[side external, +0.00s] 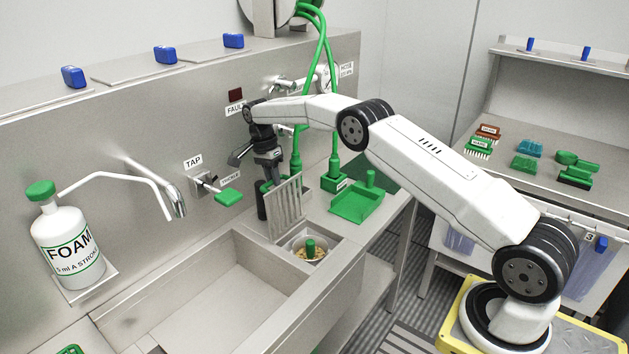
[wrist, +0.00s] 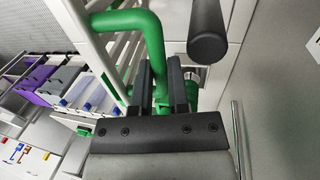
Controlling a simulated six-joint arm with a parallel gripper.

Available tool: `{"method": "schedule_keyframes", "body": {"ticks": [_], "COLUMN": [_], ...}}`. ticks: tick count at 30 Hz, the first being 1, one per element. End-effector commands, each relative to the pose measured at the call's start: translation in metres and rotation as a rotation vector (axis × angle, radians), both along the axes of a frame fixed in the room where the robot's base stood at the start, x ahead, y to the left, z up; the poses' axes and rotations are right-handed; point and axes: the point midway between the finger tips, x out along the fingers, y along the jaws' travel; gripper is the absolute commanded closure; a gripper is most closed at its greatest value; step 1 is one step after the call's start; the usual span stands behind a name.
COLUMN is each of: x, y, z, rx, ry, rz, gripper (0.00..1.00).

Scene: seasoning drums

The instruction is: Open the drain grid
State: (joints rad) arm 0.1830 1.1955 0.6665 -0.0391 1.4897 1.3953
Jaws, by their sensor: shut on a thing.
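The drain grid (side external: 287,208) is a pale slatted panel. In the side view it stands raised, nearly upright, at the drain opening by the sink's right end. Its slats (wrist: 117,50) also show at the upper left of the wrist view. My gripper (side external: 270,180) is at the grid's upper left edge. In the wrist view my gripper (wrist: 160,72) is shut on the green bent handle (wrist: 147,35) of the grid. The side view mostly hides this grasp behind the gripper. A round strainer basket (side external: 293,243) with a green knob sits in the uncovered drain opening.
The sink basin (side external: 190,305) lies left of the drain. A green dustpan-like tray (side external: 358,206) lies on the counter to the right. Green hoses (side external: 334,120) hang close behind my wrist. A tap (side external: 175,200) and foam bottle (side external: 65,245) are at left.

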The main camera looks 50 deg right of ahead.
Motion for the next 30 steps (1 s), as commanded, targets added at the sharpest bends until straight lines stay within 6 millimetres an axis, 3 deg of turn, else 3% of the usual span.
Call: {"method": "schedule_keyframes", "body": {"ticks": [9, 10, 13, 30], "x": [-0.0013, -0.0013, -0.001, -0.0011], "y": [0.0024, 0.0024, 0.002, 0.0002], "z": [-0.0035, -0.0035, -0.0027, 0.0006], "rx": [0.005, 0.005, 0.003, 0.001], "ry": [0.008, 0.008, 0.007, -0.008], "rz": [0.002, 0.002, 0.001, 0.0], "gripper": [1.0, 0.74, 0.45, 0.45]}}
